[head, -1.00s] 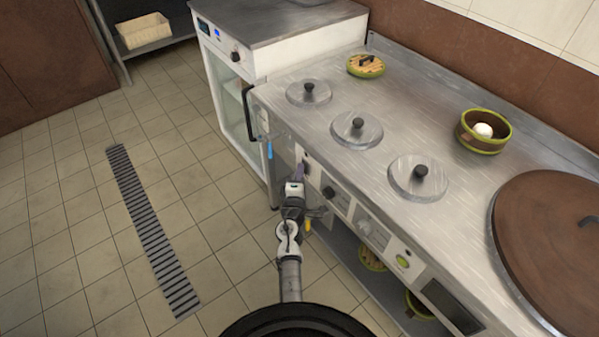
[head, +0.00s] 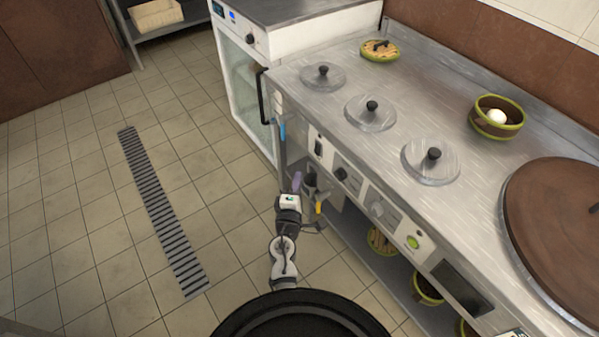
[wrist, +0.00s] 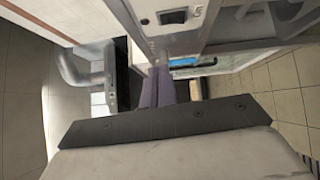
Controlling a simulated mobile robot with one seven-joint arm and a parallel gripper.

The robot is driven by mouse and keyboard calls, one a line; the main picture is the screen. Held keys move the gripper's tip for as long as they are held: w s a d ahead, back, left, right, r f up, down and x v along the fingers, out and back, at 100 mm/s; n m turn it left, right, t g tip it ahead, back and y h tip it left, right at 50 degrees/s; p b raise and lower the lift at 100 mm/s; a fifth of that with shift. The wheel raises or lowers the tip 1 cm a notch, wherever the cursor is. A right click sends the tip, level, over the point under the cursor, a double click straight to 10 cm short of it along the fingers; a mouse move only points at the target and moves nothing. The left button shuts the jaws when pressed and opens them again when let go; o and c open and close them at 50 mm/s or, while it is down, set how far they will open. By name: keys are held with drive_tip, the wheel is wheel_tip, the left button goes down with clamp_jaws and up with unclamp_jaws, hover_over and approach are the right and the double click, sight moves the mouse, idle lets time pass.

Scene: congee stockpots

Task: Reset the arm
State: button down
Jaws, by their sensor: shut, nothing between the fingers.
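My arm reaches forward from the bottom of the head view, and my gripper (head: 297,183) hangs in front of the steel stove counter's (head: 455,90) control panel, below its top edge. Its purple fingers also show in the wrist view (wrist: 160,88). They are shut together with nothing between them. In the head view the fingertips look close to the front panel; I cannot tell whether they touch it.
Several knobbed round lids (head: 370,112) sit in the counter top. A green-rimmed bowl (head: 497,117) holds a white round item. A large brown lid (head: 555,215) is at right. A glass-door cabinet (head: 247,90) stands beyond; open tiled floor (head: 80,220) lies left.

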drive_tip(key=shift+s, duration=0.35)
idle(0.3)
